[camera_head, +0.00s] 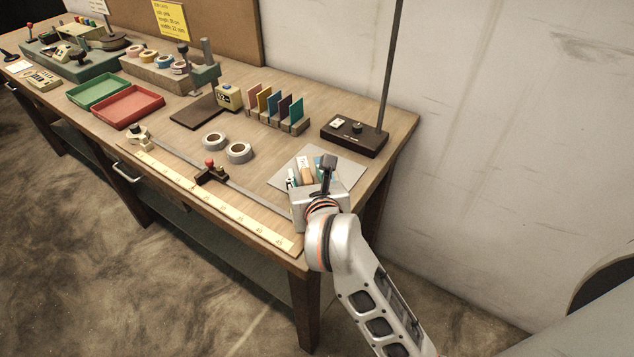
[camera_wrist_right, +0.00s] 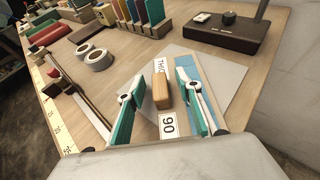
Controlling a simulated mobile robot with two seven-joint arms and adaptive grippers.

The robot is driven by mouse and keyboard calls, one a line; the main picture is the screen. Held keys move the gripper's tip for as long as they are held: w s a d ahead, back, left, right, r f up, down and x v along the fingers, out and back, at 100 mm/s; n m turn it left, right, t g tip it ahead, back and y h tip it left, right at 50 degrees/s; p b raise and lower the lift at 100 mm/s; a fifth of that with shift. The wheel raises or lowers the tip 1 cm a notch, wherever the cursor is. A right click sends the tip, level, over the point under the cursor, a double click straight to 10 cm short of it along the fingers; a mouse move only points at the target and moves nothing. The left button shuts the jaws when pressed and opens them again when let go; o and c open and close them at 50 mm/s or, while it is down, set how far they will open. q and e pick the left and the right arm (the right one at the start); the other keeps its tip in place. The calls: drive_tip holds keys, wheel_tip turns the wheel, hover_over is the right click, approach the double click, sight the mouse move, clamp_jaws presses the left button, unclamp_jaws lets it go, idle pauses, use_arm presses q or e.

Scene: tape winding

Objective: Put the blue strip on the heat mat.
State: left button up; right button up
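A blue strip (camera_head: 273,104) stands upright in a slotted wooden rack among other coloured strips. It also shows at the top of the right wrist view (camera_wrist_right: 133,10). My right gripper (camera_wrist_right: 158,92) is open over a grey sheet (camera_wrist_right: 222,72) at the table's right end, well apart from the rack. A wooden block (camera_wrist_right: 161,92) shows between its teal-and-white fingers, not gripped; whether they touch it is unclear. My left gripper is out of view.
A cream box with a small display (camera_head: 229,97) stands at the mat's back right corner. Two tape rolls (camera_head: 239,152) lie in front of the rack. A dark base with a tall post (camera_head: 354,136) stands right of it. A long ruler (camera_head: 215,206) runs along the front edge.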

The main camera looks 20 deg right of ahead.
clamp_jaws()
drive_tip(key=shift+r, duration=0.15)
